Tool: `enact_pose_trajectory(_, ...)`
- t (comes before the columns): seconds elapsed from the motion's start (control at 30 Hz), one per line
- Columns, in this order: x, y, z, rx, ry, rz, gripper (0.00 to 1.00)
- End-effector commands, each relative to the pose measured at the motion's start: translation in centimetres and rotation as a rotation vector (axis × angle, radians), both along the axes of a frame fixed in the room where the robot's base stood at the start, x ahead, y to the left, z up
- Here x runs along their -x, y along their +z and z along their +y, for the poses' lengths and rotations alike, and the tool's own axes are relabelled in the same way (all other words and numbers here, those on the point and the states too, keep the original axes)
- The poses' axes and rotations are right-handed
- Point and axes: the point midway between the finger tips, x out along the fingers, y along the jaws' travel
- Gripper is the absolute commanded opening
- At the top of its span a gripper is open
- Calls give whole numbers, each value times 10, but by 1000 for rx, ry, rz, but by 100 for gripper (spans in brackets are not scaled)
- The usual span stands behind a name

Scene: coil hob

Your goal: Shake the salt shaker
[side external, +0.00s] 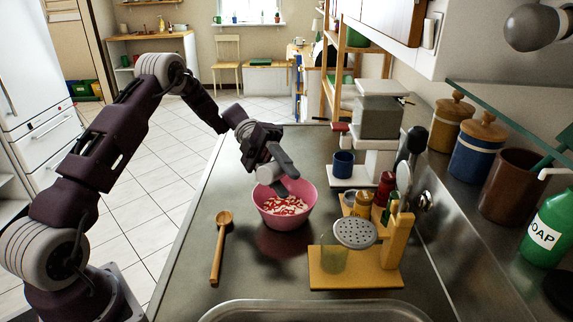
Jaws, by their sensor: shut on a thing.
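My gripper (283,178) is over the pink bowl (286,219), at the back of its rim, with its fingers pointing down and to the right. It is shut on a small white object (268,174), which looks like the salt shaker. The shaker seems tilted, and the fingers hide part of it. The bowl stands upright on the metal counter and holds red and white pieces. I cannot tell whether the shaker touches the bowl's rim.
A wooden spoon (221,245) lies left of the bowl. A wooden utensil stand (356,279) with a perforated ladle (355,233) is at the front right. Spice jars (386,186), a blue mug (343,164) and a grey-and-white appliance (378,118) stand right of the bowl. A sink edge (315,304) is in front.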

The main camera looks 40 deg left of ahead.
Motion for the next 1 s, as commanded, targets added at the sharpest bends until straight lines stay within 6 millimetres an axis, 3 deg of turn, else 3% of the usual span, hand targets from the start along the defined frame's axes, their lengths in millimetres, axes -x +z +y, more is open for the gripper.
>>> enact_pose_trajectory(0.1,0,-10,0,1,-1,0,0)
enact_pose_trajectory(0.3,0,-10,0,0,0,-2,0)
enact_pose_trajectory(0.33,-1,0,0,-1,0,-7,0)
enact_pose_trajectory(0.4,0,50,0,-4,-1,-15,0)
enact_pose_trajectory(0.47,1,-4,0,6,2,14,0)
enact_pose_trajectory(0.5,0,-12,0,3,1,5,0)
enact_pose_trajectory(0.57,-1,44,0,-4,1,-18,0)
enact_pose_trajectory(0.6,0,38,0,-1,0,-2,0)
enact_pose_trajectory(0.63,1,4,0,4,1,12,0)
enact_pose_trajectory(0.67,1,-13,0,5,1,11,0)
enact_pose_trajectory(0.73,-1,38,0,-4,-1,-19,0)
enact_pose_trajectory(0.77,0,50,0,-4,-1,-15,0)
enact_pose_trajectory(0.83,1,-10,0,5,1,12,0)
enact_pose_trajectory(1.0,0,-10,0,0,0,-2,0)
